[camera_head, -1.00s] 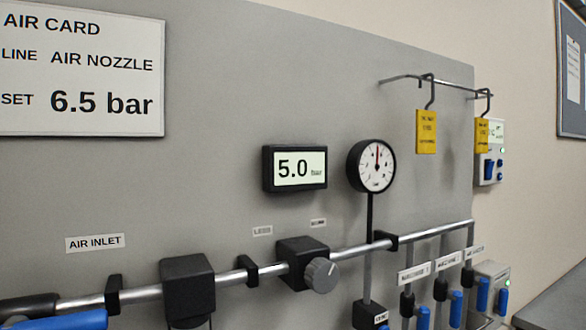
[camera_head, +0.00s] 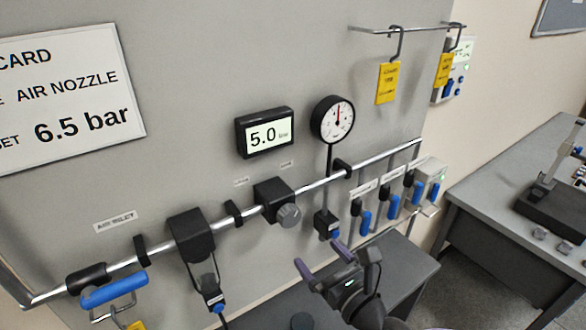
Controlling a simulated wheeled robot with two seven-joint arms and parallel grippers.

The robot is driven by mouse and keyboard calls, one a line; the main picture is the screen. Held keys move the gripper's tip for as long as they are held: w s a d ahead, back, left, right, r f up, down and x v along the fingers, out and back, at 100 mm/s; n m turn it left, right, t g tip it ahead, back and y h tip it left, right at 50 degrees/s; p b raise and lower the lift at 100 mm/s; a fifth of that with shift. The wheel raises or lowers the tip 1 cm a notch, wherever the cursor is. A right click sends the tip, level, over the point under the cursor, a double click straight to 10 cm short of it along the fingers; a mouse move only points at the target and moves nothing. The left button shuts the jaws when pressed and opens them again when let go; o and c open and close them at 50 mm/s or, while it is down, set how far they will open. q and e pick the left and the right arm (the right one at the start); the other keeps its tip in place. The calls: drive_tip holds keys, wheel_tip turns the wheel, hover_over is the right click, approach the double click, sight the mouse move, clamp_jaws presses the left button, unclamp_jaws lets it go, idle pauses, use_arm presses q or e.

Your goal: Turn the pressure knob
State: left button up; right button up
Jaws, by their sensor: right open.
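The pressure knob (camera_head: 289,215) is a grey round knob on the front of a black regulator block (camera_head: 268,196) on the metal air pipe. The digital display (camera_head: 264,134) above it reads 5.0. A round dial gauge (camera_head: 332,120) with a red needle stands to its right. The air card (camera_head: 62,98) on the panel shows AIR NOZZLE and 6.5 bar. My right gripper (camera_head: 323,260) is open and empty, below and to the right of the knob, apart from it. Its purple-grey fingertips point up. My left gripper is not in view.
A blue-handled inlet valve (camera_head: 114,289) sits at lower left. Several blue valve handles (camera_head: 392,207) hang below the pipe at right. Yellow tags (camera_head: 387,83) hang from a rail above. A dark grey table (camera_head: 405,270) lies below the panel, and another bench (camera_head: 490,190) stands at right.

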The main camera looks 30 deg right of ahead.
sight(292, 221)
use_arm(q)
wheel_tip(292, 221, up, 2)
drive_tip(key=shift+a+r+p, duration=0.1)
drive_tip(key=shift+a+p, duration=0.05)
drive_tip(key=shift+p, duration=0.3)
use_arm(e)
drive_tip(key=shift+y, duration=0.3)
drive_tip(key=w, duration=0.6)
drive_tip(key=w+r, duration=0.1)
drive_tip(key=w, duration=0.3)
drive_tip(key=shift+a, duration=0.25)
drive_tip(key=c, duration=1.2)
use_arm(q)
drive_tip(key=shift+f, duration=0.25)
